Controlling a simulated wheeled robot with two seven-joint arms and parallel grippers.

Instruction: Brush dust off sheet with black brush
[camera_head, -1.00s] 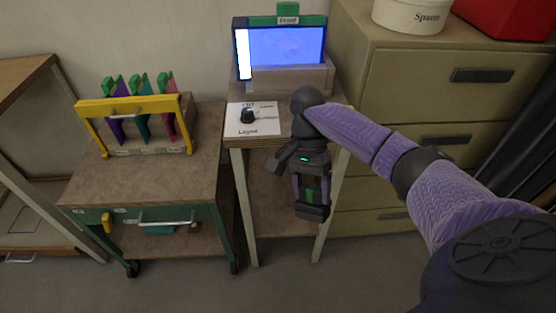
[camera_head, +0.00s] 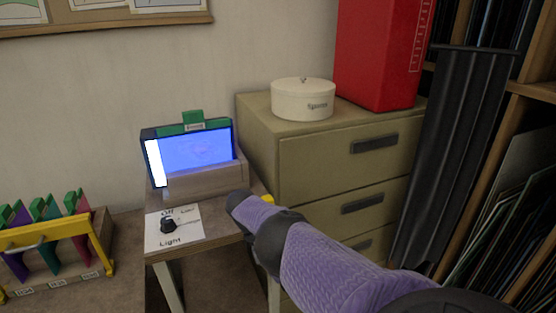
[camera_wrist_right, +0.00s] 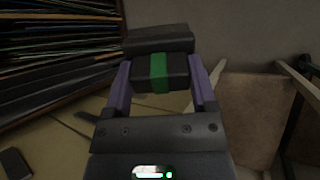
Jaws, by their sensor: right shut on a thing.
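My right gripper (camera_wrist_right: 160,66) is shut on the black brush (camera_wrist_right: 178,73), a dark block with a green band, held between the purple fingers in the right wrist view. A wider dark block just beyond it seems part of the brush. In the head view my right arm covers the hand and brush. The sheet (camera_head: 190,150) glows blue in a dark frame with a green top tab, upright in a wooden stand (camera_head: 205,183) on the small table. The brush is apart from the sheet. Any dust is too faint to tell clearly. My left gripper is out of view.
A light switch panel with a black knob (camera_head: 168,225) lies in front of the stand. A drawer cabinet (camera_head: 305,165) with a round white box (camera_head: 302,100) and a red box (camera_head: 380,50) stands right. A rack of coloured sheets (camera_head: 45,235) is at left.

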